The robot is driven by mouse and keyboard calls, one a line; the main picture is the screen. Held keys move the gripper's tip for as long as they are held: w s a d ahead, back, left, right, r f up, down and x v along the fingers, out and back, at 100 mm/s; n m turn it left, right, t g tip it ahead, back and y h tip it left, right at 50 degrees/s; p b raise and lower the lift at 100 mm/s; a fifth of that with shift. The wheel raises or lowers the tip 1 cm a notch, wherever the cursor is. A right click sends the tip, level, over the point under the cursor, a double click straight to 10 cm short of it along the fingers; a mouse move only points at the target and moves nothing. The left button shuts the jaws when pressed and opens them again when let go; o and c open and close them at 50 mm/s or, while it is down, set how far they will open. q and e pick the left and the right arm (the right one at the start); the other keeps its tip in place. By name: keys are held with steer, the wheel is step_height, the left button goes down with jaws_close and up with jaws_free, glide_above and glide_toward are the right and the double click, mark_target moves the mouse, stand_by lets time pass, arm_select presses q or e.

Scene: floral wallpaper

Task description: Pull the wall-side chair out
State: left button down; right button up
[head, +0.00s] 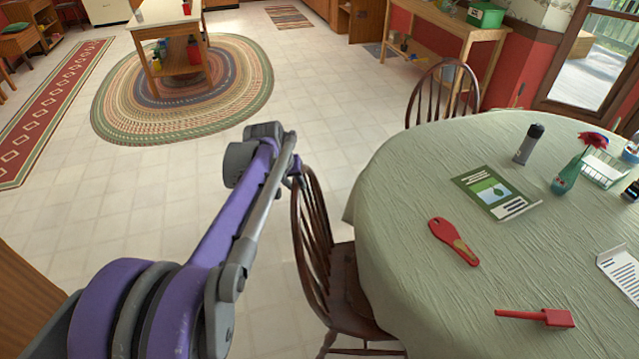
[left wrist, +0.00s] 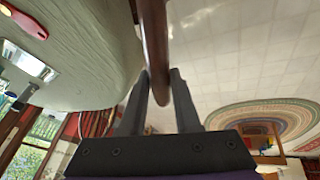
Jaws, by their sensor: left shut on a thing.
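A dark brown wooden chair (head: 345,285) with a spindle back stands at the left side of the round table, its seat partly under the table edge. My left gripper (head: 296,172) is at the top of this chair's back. In the left wrist view the two fingers of my left gripper (left wrist: 162,78) are on either side of the brown chair back (left wrist: 153,35), shut on it. A second spindle-back chair (head: 443,88) stands at the far side of the table, nearer the red wall; its lower part is hidden by the table. My right gripper is not in view.
Tiled floor (head: 240,190) left of the held chair is clear. A braided rug (head: 120,110) lies beyond.

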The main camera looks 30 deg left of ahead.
arm_select(q)
steer(key=s+a, duration=0.5)
steer(key=a, duration=0.4)
steer(key=s+a, duration=0.5)
steer(key=a, duration=0.5)
steer(key=shift+s+p, duration=0.35)
steer(key=shift+s, duration=0.05)
steer(key=c, duration=0.6)
jaws_free()
steer(key=v, duration=1.1)
steer(key=shift+w+d+f, duration=0.1)
